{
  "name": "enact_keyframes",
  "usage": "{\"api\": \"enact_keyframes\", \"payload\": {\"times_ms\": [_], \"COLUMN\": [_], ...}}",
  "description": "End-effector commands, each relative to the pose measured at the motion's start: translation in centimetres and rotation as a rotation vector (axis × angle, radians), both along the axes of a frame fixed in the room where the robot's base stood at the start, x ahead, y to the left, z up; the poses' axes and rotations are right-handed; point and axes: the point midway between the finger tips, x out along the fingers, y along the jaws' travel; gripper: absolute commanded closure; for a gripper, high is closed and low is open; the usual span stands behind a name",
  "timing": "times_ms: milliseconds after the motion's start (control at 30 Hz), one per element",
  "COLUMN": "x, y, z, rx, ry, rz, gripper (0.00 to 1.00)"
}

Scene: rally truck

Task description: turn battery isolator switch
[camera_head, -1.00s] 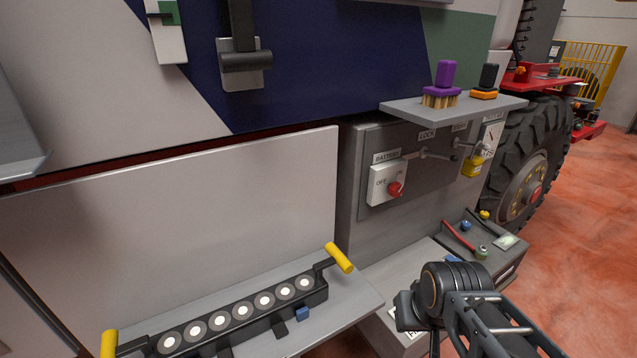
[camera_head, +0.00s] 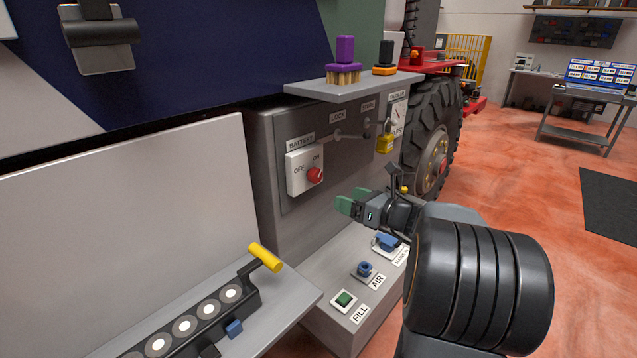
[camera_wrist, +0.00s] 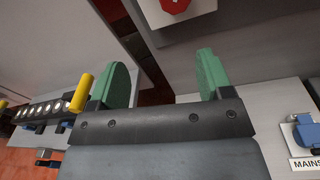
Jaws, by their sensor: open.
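The battery isolator switch (camera_head: 305,171) is a white box with a red knob (camera_head: 315,175) and OFF and ON marks, on the grey side panel under a BATTERY label. The red knob also shows at the top edge of the wrist view (camera_wrist: 175,5), partly cut off. My gripper (camera_head: 347,204) has green fingertips and is to the right of and a little below the switch in the head view, apart from it. In the wrist view the two green fingers (camera_wrist: 163,82) stand wide apart with nothing between them.
A shelf (camera_head: 350,88) with a purple brush (camera_head: 344,62) juts out above the switch. A yellow padlock (camera_head: 385,143) hangs to the right. A lower ledge holds FILL (camera_head: 344,299) and AIR (camera_head: 364,269) fittings. A light bar (camera_head: 200,318) with a yellow handle lies at lower left.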

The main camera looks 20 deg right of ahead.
Motion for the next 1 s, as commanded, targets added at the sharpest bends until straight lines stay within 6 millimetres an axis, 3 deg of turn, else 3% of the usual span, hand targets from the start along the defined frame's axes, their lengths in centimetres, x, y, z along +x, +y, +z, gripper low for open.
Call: {"api": "enact_keyframes", "payload": {"times_ms": [67, 167, 700, 1000], "x": [0.3, 1.2, 9.9, 12.4], "y": [-1.3, -1.7, 2.3, 3.4], "z": [0.1, 0.3, 0.4, 0.4], "rx": [0.057, 0.091, 0.094, 0.093], "ry": [-0.01, -0.018, -0.018, -0.02], "rz": [-0.038, -0.059, -0.062, -0.064], "gripper": [0.27, 0.27, 0.27, 0.27]}}
